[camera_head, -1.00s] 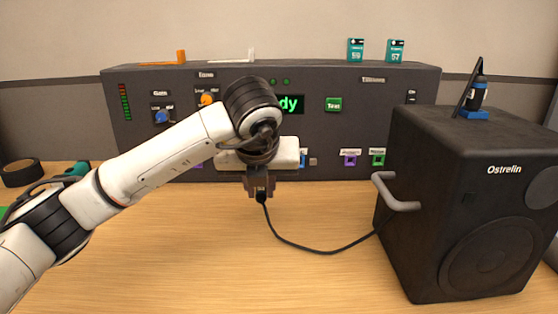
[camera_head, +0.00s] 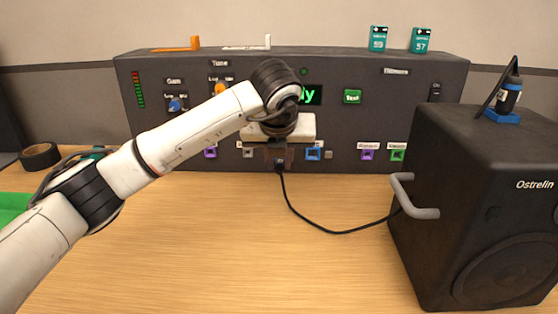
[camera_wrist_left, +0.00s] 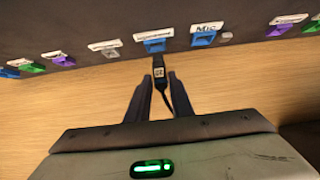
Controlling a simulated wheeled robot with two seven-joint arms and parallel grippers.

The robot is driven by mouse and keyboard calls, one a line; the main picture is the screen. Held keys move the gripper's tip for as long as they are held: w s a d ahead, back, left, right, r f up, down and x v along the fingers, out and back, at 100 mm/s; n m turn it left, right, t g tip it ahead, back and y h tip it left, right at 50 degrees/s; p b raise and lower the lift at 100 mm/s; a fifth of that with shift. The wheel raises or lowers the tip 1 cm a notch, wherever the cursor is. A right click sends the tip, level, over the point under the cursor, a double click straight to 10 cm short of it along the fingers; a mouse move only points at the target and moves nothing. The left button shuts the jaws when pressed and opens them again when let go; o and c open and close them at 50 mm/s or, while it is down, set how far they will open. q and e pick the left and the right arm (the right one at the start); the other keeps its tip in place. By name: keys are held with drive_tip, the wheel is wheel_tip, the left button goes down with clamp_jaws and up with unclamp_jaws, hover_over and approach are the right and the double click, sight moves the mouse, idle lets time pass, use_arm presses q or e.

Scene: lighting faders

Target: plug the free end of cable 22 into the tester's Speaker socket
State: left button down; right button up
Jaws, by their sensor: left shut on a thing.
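My left gripper (camera_head: 280,162) is shut on the plug of a black cable (camera_head: 335,232), just in front of the tester (camera_head: 340,125). In the left wrist view the gripper (camera_wrist_left: 165,88) has the black plug (camera_wrist_left: 159,72) between its fingertips, with a small white tag too blurred to read. The plug's tip points at a blue socket (camera_wrist_left: 155,46), with a small gap or near contact; I cannot tell which. That socket's label is unreadable. A second blue socket (camera_wrist_left: 203,40), labelled Mic, is to its right. My right gripper is not in view.
The cable runs right to a large black speaker (camera_head: 470,200) with a grey handle (camera_head: 418,212). Purple (camera_head: 367,154) and green (camera_head: 397,155) sockets are right along the panel. A tape roll (camera_head: 40,156) lies far left. The front middle of the wooden table is clear.

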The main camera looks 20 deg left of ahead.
use_arm(q)
drive_tip(key=shift+w, duration=0.1)
idle(0.4)
drive_tip(key=shift+r+b, duration=0.3)
drive_tip(key=shift+b, duration=0.1)
drive_tip(key=shift+f, duration=0.1)
idle(0.8)
drive_tip(key=shift+w+a, duration=0.1)
drive_tip(key=shift+w, duration=0.2)
idle(0.4)
drive_tip(key=shift+w+a, duration=0.15)
drive_tip(key=shift+w, duration=0.4)
idle(0.7)
drive_tip(key=shift+w+a+r+t, duration=0.15)
drive_tip(key=shift+w+r+t, duration=0.05)
drive_tip(key=shift+w+t, duration=0.1)
idle(0.9)
drive_tip(key=c, duration=2)
unclamp_jaws()
drive_tip(key=o, duration=0.5)
drive_tip(key=shift+f, duration=0.15)
